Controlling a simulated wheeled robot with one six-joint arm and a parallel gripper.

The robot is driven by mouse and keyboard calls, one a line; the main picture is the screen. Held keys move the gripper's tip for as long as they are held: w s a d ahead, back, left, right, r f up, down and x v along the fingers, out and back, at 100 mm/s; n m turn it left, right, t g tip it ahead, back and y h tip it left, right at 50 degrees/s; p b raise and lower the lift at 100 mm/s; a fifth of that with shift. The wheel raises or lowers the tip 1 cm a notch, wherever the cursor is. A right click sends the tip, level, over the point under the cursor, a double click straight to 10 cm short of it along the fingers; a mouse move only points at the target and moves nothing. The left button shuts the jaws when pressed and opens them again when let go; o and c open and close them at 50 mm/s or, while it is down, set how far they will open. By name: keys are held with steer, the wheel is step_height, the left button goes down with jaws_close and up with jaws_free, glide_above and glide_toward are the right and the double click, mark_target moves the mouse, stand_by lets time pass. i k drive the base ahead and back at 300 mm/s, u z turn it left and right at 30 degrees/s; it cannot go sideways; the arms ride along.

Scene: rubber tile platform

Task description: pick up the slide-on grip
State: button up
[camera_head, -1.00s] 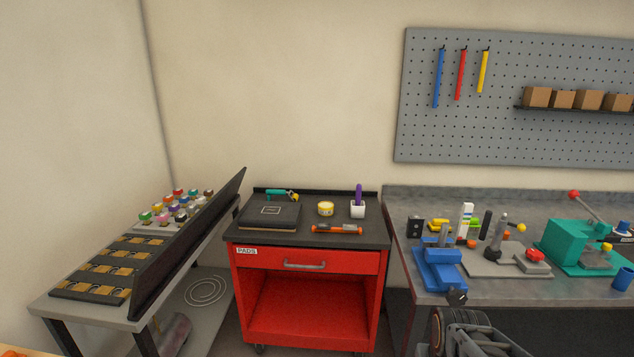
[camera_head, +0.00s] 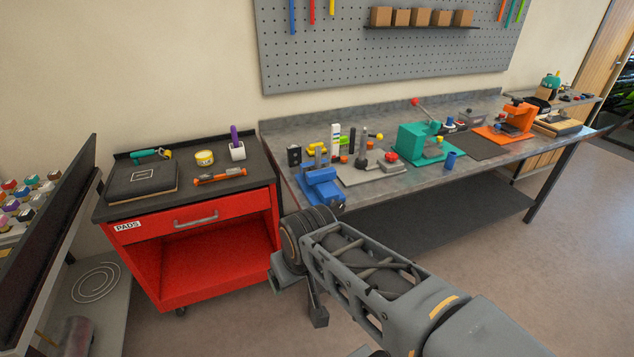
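I cannot tell for sure which small item is the slide-on grip. Several small upright pieces stand on the grey workbench (camera_head: 395,190) behind the blue vise (camera_head: 321,187). Among them are a dark upright cylinder (camera_head: 351,140), a white block with coloured marks (camera_head: 335,141) and a black block (camera_head: 294,155). My arm reaches in from the lower right, and its end, with my gripper (camera_head: 300,297), hangs in front of the bench's left end, below the vise. It touches none of these pieces. The finger gap is not clear.
A red cart (camera_head: 205,262) stands left of the bench with a black case (camera_head: 142,181), an orange tool (camera_head: 220,175) and a white cup (camera_head: 237,151) on top. A green press (camera_head: 416,152) and an orange press (camera_head: 515,118) stand farther right. The floor (camera_head: 560,240) at right is open.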

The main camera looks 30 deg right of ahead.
mark_target(452, 156)
steer(key=z, duration=2.5)
steer(key=i, duration=1.55)
steer(key=u, duration=0.35)
